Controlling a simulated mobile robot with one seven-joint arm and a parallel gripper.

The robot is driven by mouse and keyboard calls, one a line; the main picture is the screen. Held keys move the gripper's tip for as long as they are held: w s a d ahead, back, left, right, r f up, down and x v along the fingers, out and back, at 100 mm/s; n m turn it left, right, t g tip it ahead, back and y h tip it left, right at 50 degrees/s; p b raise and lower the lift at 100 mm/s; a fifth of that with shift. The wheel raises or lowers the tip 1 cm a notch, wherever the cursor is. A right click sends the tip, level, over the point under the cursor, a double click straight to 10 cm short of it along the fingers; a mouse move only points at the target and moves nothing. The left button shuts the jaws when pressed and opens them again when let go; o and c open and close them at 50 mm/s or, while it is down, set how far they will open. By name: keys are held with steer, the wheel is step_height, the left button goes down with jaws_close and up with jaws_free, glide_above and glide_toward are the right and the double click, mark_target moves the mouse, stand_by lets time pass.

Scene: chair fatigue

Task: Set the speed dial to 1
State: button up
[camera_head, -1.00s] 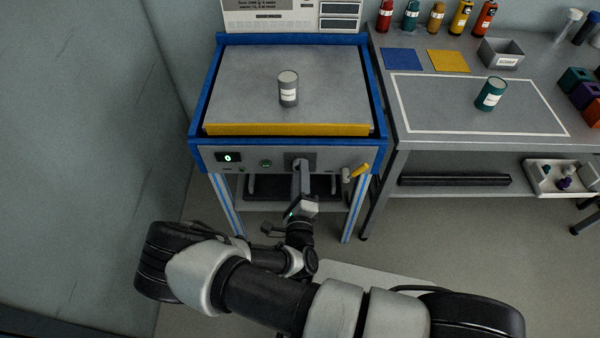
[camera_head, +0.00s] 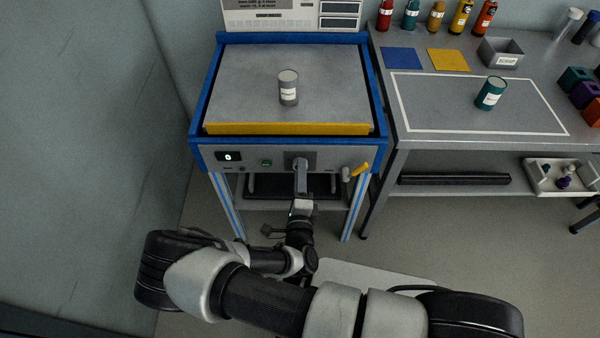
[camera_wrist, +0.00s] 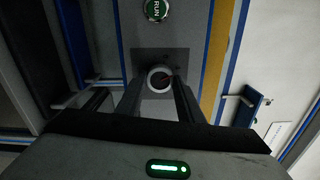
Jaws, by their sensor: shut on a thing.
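The speed dial (camera_wrist: 160,78) is a round knob with a pale rim on a dark square plate, seen between my fingers in the wrist view. In the head view its plate (camera_head: 312,158) is on the front panel of the blue-framed machine, and the dial itself is mostly hidden by my gripper (camera_head: 300,164). My gripper also shows in the wrist view (camera_wrist: 160,88), its two fingers shut on the dial's sides. The dial's scale marks are too small to read. The small display (camera_head: 229,157) left of it shows 0.
A green RUN button (camera_head: 266,163) is left of the dial; it also shows in the wrist view (camera_wrist: 156,9). A yellow-handled lever (camera_head: 358,171) is to the right. A grey can (camera_head: 288,88) stands on the machine's top pad. A workbench (camera_head: 420,160) stands at the right.

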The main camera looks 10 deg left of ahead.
steer(key=o, duration=1.1)
steer(key=shift+c, duration=0.2)
steer(key=v, duration=1.7)
steer(key=shift+s+p, duration=0.25)
steer(key=shift+p, duration=0.2)
